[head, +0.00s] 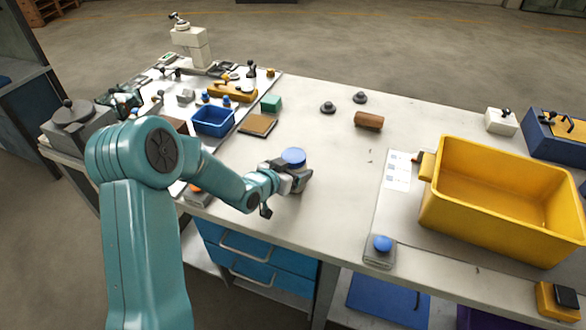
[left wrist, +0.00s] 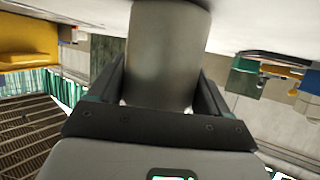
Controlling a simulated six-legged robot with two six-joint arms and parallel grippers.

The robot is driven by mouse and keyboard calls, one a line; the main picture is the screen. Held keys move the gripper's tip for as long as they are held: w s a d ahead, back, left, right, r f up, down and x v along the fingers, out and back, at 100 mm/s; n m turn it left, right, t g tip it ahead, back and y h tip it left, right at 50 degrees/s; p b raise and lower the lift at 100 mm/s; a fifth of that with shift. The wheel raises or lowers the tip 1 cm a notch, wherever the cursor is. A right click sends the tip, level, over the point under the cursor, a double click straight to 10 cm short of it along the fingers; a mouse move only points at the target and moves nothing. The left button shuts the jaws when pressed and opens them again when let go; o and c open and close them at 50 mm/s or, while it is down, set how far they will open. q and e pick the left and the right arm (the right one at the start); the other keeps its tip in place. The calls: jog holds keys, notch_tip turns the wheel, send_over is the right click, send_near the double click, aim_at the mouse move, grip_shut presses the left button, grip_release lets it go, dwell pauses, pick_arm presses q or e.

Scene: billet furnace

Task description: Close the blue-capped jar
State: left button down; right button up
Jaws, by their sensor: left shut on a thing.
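The jar with its round blue cap (head: 293,157) stands on the light worktop near the middle of the head view. The cap shows at the top; whether it sits fully down cannot be told. My left gripper (head: 297,180) comes in from the left at the jar's near side and hides most of its body. In the left wrist view a plain grey cylinder, the jar's body (left wrist: 165,55), stands between my two fingers, one on each side. My left gripper is shut on it. The cap does not show in the left wrist view. My right gripper is not in view.
A large yellow bin (head: 500,200) stands on the right. A grey box with a blue button (head: 382,244) is at the front edge. A brown cylinder (head: 369,120) lies behind the jar. A blue tray (head: 213,121) and small parts crowd the back left. The worktop right of the jar is clear.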

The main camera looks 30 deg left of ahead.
pick_arm(q)
jog(key=shift+f, duration=0.15)
grip_release()
jog(key=shift+r, duration=0.25)
jog(key=b+v, duration=0.1)
jog(key=v, duration=1)
jog(key=shift+s, duration=0.4)
jog(key=shift+a+r, duration=0.1)
jog(key=shift+r, duration=0.05)
